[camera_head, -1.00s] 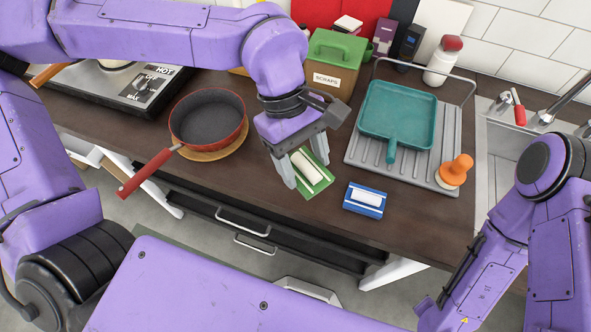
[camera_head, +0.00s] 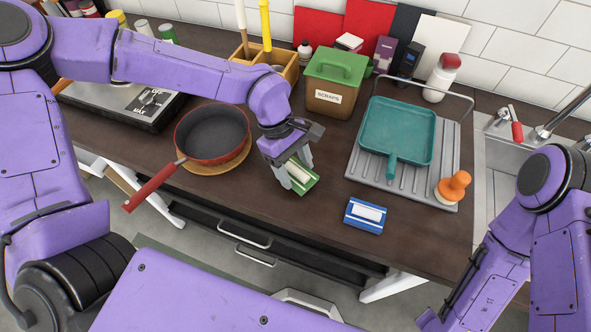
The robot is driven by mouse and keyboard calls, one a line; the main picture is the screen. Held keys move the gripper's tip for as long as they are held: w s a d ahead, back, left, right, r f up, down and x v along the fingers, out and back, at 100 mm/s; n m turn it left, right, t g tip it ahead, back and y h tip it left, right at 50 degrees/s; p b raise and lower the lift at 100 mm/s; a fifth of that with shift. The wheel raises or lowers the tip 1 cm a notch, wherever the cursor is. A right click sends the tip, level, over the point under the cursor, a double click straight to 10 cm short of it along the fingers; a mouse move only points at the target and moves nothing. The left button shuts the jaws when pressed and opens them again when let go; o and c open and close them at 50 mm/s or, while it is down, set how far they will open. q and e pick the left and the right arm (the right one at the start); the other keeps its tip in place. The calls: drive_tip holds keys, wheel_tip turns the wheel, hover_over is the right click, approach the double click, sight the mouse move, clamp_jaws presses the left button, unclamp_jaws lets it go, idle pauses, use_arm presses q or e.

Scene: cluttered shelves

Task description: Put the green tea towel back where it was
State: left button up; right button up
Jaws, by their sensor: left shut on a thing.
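The green tea towel (camera_head: 304,183) is a small folded bundle with a white band. My left gripper (camera_head: 294,176) is shut on it, fingers pointing down, over the wooden counter (camera_head: 290,222) right of the frying pan. I cannot tell whether the towel touches the counter. The fingers hide part of it.
A red frying pan (camera_head: 211,133) sits on a round wooden board. The sink (camera_head: 495,165) is at the right.

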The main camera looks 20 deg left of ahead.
use_arm(q)
drive_tip(key=shift+f, duration=1.1)
drive_tip(key=shift+s, duration=0.1)
drive_tip(key=shift+f, duration=0.2)
drive_tip(key=o, duration=1.1)
drive_tip(key=shift+r, duration=0.1)
drive_tip(key=v, duration=1.2)
drive_tip(key=shift+r+b, duration=0.15)
drive_tip(key=shift+b, duration=0.25)
